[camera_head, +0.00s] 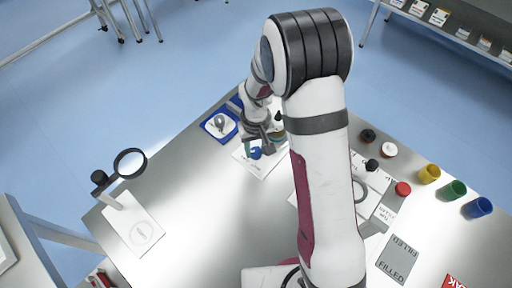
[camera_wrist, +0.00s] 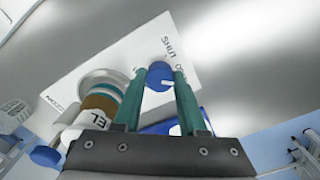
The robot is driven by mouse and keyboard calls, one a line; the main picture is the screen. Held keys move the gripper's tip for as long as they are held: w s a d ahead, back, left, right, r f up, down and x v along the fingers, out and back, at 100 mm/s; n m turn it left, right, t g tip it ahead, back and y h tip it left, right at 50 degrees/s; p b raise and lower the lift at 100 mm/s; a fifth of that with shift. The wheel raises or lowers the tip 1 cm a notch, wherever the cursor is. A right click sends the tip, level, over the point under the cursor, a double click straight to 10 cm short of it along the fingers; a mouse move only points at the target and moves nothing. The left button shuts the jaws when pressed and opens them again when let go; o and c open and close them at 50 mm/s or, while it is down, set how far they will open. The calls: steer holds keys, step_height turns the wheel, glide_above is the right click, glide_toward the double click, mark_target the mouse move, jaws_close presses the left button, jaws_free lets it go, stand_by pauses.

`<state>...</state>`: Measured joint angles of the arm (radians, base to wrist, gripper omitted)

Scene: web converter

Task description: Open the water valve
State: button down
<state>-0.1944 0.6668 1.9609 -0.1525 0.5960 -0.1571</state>
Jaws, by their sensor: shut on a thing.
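The water valve has a round blue knob (camera_wrist: 160,74), with a small white mark on it, standing on a white plate (camera_wrist: 130,56). The plate reads "SHUT" beside the knob, with a partly hidden word starting with "O" to its right. My gripper (camera_wrist: 160,80) has its two green fingers on either side of the knob and is shut on it. In the camera_head view the blue knob (camera_head: 256,153) shows below my gripper (camera_head: 262,146), over the white plate (camera_head: 247,165). The finger contact is hidden there by the wrist.
A labelled cylinder (camera_wrist: 97,112) stands close left of my fingers in the wrist view. A blue tray (camera_head: 218,124) with a round gauge-like part lies left of the gripper. A magnifier-like ring (camera_head: 130,163) stands at left. Coloured cups (camera_head: 453,190) line the right.

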mark_target(256, 151)
stand_by(0.4)
steer(key=shift+c, duration=2.3)
jaws_free()
steer(key=shift+r, duration=0.1)
step_height(256, 151, up, 16)
steer(key=shift+f, duration=0.2)
steer(key=s+d+r+m+y, duration=0.1)
steer(key=s+m, duration=0.3)
steer(key=s, duration=0.8)
steer(key=s+d+r+m, duration=0.2)
steer(key=s+m, duration=0.1)
steer(key=s, duration=0.8)
steer(key=shift+s+d+r+m+y, duration=0.35)
steer(key=shift+s+d+m+y, duration=0.05)
